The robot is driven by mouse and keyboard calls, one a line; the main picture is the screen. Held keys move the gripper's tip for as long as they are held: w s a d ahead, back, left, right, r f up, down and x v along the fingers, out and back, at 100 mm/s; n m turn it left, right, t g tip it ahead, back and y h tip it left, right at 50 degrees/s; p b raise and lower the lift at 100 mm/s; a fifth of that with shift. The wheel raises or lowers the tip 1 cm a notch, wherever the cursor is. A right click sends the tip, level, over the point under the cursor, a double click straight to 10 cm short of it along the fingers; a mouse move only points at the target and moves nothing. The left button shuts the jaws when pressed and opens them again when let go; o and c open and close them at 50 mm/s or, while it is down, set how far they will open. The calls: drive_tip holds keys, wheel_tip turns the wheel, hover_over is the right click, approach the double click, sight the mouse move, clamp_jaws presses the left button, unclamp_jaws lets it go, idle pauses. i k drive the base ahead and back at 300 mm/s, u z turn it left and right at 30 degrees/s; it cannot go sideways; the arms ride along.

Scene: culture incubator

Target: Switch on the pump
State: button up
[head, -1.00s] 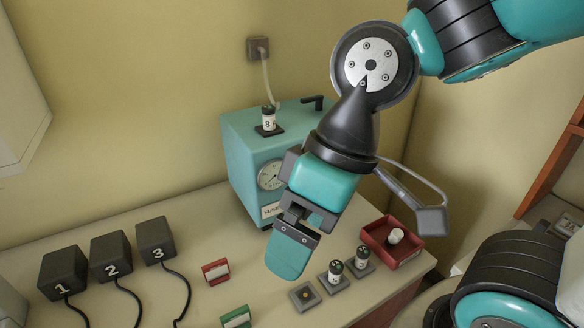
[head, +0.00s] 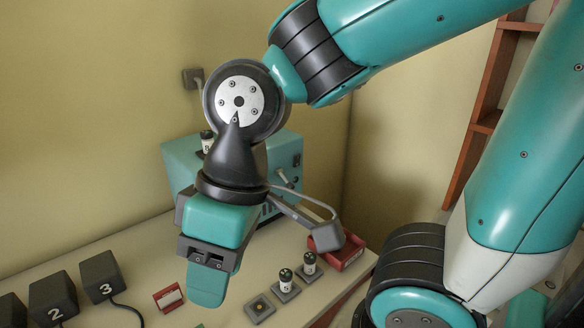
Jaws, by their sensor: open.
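A teal box-shaped machine (head: 183,152), possibly the pump, stands on the bench against the wall. Its front, where a round gauge and a label showed earlier, is hidden behind my arm. Its right side shows a small dark switch-like part (head: 297,160), a pale stub or cable and dark vent slots. My gripper (head: 207,285) points down in front of the machine, nearer the camera, over the bench. It is open and seen edge-on, with nothing visible in it. I cannot tell the switch's position.
Black numbered blocks (head: 101,277) with cables stand at left. A red-and-white card holder (head: 168,297) lies below the gripper. A square pad (head: 260,308), two labelled vials on pads (head: 285,280) and a red tray (head: 345,252) lie at right. A wall socket (head: 192,78) is behind.

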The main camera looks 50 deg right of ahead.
sight(297, 158)
drive_tip(key=u, duration=0.05)
drive_tip(key=k, duration=1.2)
drive_tip(key=z, duration=0.35)
drive_tip(key=i, duration=0.65)
drive_tip(key=z, duration=0.5)
